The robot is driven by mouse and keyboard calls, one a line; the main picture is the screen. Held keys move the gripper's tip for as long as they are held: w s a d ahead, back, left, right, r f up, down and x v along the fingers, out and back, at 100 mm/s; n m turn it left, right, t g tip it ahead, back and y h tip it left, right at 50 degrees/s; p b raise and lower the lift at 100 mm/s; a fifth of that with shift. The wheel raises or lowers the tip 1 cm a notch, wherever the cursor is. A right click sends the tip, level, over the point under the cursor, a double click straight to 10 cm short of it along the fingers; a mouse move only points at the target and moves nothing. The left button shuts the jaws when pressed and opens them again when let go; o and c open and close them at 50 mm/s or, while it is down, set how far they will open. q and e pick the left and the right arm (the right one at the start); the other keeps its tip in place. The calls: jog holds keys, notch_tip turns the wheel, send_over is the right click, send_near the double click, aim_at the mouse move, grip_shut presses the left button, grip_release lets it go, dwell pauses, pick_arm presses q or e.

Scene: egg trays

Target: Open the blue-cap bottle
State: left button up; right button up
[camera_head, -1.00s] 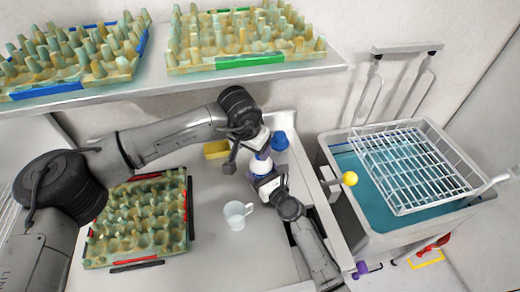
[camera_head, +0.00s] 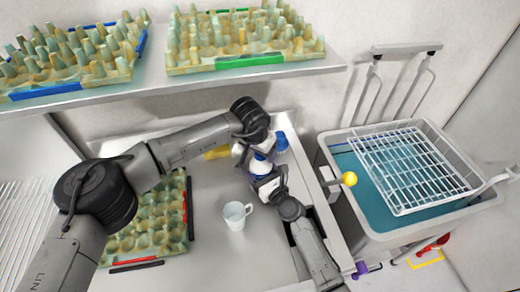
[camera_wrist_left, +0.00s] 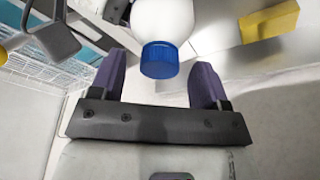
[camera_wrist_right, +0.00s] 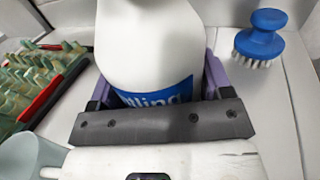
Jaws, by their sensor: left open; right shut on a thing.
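The white bottle (camera_head: 262,166) with a blue label stands on the work surface, partly hidden by my grippers in the head view. My right gripper (camera_wrist_right: 158,85) is shut around its body at the blue label. In the left wrist view the bottle (camera_wrist_left: 162,18) shows its blue cap (camera_wrist_left: 160,60). My left gripper (camera_wrist_left: 158,75) is open, with the cap between its two purple fingertips and a visible gap on both sides. The cap is hidden in the head view behind the left gripper.
A white mug (camera_head: 237,213) stands in front of the bottle. A blue brush (camera_head: 281,142) and a yellow sponge (camera_head: 217,153) lie behind it. An egg tray (camera_head: 150,238) is at left; a sink (camera_head: 375,228) with a wire rack (camera_head: 410,170) is at right.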

pick_arm(q)
jog(key=shift+c, duration=0.3)
jog(key=c, duration=1.1)
jog(key=n+y, duration=0.1)
jog(key=n, duration=0.4)
jog(key=shift+d, duration=0.1)
jog(key=n+y, duration=0.1)
jog(key=n, duration=0.2)
jog(key=n+y, duration=0.1)
jog(key=n, duration=0.2)
jog(key=shift+d, duration=0.15)
jog(key=n+g+y, duration=0.1)
jog(key=n, duration=0.6)
jog(key=shift+w+d, duration=0.1)
jog(key=n+g, duration=0.1)
jog(key=n, duration=0.4)
jog(key=shift+r+n+y, duration=0.1)
jog(key=shift+n+y, duration=0.2)
jog(key=shift+n, duration=0.1)
jog(key=o, duration=1)
jog(key=shift+o, duration=0.2)
jog(key=shift+r, duration=0.1)
